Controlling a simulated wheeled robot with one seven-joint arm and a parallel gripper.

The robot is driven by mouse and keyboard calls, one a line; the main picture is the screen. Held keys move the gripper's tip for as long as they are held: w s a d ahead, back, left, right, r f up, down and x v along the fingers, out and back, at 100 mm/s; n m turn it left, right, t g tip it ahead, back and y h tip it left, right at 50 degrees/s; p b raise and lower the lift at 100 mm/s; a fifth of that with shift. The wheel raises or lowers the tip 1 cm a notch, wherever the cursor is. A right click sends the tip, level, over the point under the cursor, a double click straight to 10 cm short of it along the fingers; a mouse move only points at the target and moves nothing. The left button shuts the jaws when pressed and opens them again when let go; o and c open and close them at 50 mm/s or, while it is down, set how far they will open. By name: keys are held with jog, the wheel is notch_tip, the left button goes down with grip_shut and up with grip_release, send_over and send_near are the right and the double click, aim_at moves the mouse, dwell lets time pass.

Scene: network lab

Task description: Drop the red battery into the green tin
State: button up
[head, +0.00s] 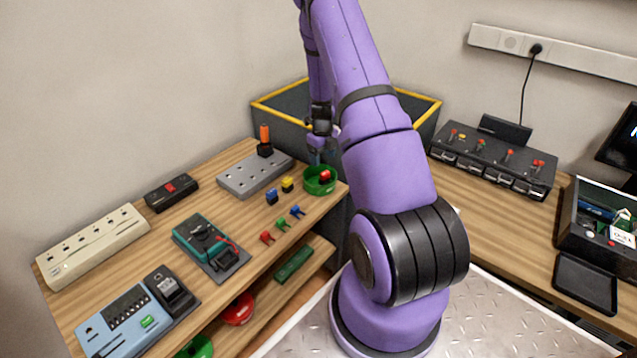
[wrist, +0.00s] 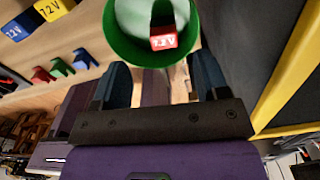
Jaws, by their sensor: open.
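The green tin (head: 309,187) stands at the right end of the wooden bench; in the wrist view its green rim (wrist: 120,42) shows at the top, around a pale inside. The red battery (head: 325,176) is within the tin's rim. In the wrist view its red end, marked 1.2 V (wrist: 163,42), and dark body show inside the tin, near the rim closest to my fingers. My gripper (wrist: 163,80) is open and empty, its two dark fingers apart and clear of the battery. In the head view my gripper (head: 319,148) is just above the tin, partly hidden by my arm.
A blue battery (head: 271,196) and a yellow battery (head: 288,184) stand left of the tin. Small red, green and blue clips (head: 281,223) lie in front. A grey socket strip (head: 254,176) lies behind. A dark bin with a yellow rim (head: 283,95) stands beyond the bench.

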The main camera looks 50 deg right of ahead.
jog(key=shift+r, duration=1.9)
jog(key=s+a+r+n+t, duration=0.1)
jog(key=a+r+n, duration=0.8)
jog(key=r, duration=0.5)
jog(key=s+a+r+n+t, duration=0.2)
jog(key=a+r+n, duration=0.6)
jog(key=a+r, duration=0.55)
jog(key=s+a+r+n, duration=0.4)
jog(key=s+n, duration=0.2)
jog(key=s, duration=0.2)
jog(key=s+a+r+n+t, duration=0.1)
jog(key=s+a+r+n, duration=0.3)
jog(key=s+n, duration=0.3)
jog(key=s+a+r+n+t, duration=0.1)
jog(key=s+a+r+n, duration=0.3)
jog(key=s+n, duration=0.2)
jog(key=shift+s+a+n, duration=0.4)
jog(key=shift+s, duration=0.9)
jog(key=shift+r, duration=0.1)
